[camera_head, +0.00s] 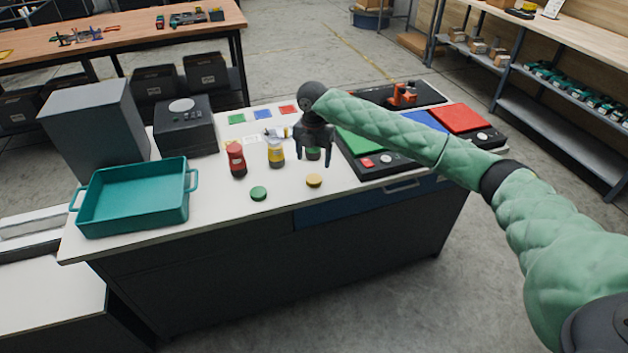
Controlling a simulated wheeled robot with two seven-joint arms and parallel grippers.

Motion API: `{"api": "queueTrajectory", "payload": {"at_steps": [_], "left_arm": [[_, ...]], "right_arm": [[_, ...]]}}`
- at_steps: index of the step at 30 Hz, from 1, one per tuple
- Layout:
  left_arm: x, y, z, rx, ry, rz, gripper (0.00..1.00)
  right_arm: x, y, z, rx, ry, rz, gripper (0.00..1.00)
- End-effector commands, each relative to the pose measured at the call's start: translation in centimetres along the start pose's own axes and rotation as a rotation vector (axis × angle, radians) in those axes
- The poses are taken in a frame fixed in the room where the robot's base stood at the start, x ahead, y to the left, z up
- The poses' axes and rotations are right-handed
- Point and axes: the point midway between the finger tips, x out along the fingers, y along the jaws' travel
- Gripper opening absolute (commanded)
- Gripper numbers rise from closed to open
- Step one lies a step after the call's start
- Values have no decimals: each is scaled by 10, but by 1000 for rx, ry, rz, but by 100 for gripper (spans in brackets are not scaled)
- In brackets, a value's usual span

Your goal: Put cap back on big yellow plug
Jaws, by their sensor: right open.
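The yellow plug (276,156) stands upright on the white tabletop, with a yellow band and a darker base. A yellow cap (314,181) lies flat near the front of the table, right of and in front of the plug. My right gripper (314,160) points down with its fingers apart, right of the yellow plug and behind the yellow cap. A dark, greenish thing (313,153) shows between the fingers and is partly hidden; I cannot tell whether they touch it. My left gripper is out of view.
A red plug (237,163) stands left of the yellow one. A green cap (258,194) lies at the front. A teal tote (135,215) and black device (185,135) are at left. Black trays with coloured panels (372,168) fill the right. The front middle is mostly clear.

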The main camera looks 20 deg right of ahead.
Motion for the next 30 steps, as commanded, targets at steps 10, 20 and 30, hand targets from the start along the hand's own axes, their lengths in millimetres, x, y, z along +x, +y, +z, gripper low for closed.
{"api": "queueTrajectory", "payload": {"at_steps": [10, 20, 30], "left_arm": [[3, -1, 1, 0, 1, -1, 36], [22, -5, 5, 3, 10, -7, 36], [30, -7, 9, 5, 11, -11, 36]], "right_arm": [[5, 0, 0, 2, 0, 0, 73], [26, 0, 0, 2, -1, 1, 73], [32, 0, 1, 4, 0, -1, 73]]}}
